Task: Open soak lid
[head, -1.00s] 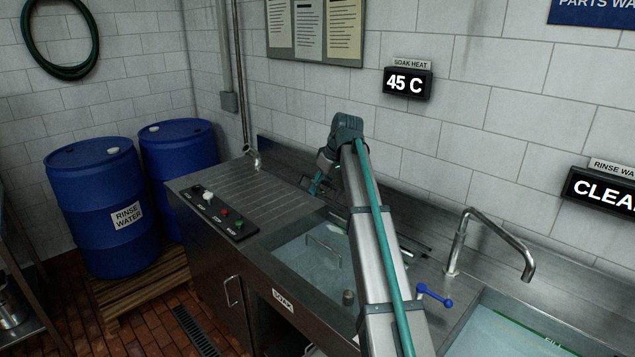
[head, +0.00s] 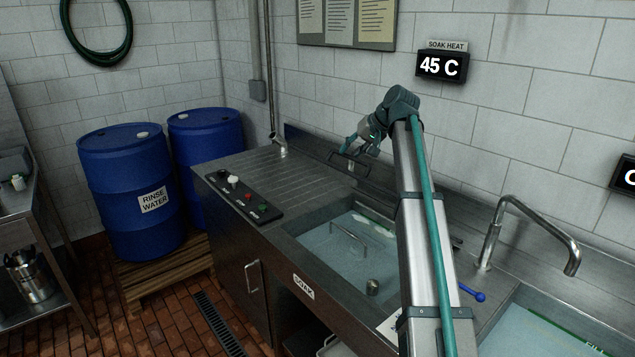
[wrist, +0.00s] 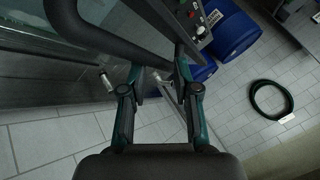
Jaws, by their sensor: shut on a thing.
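The soak basin (head: 299,231) is a steel tank of pale blue-green liquid, with a SOAK label (head: 303,286) on its front. My gripper (head: 350,150) is above the basin's back left, near the wall. It is shut on a dark bar-shaped handle (head: 341,162). In the wrist view the handle (wrist: 105,42) runs diagonally between the fingers of my gripper (wrist: 158,78). The lid's panel is hard to make out, so I cannot tell its angle. A thin metal handle (head: 349,236) and a short metal knob (head: 372,287) show in the basin; my arm hides its right part.
A control panel (head: 241,197) with knobs and buttons lies left of the basin. A steel faucet (head: 530,222) and blue-handled valve (head: 476,293) stand to the right. Blue barrels (head: 131,191) stand on a pallet at left. The tiled wall is close behind my gripper.

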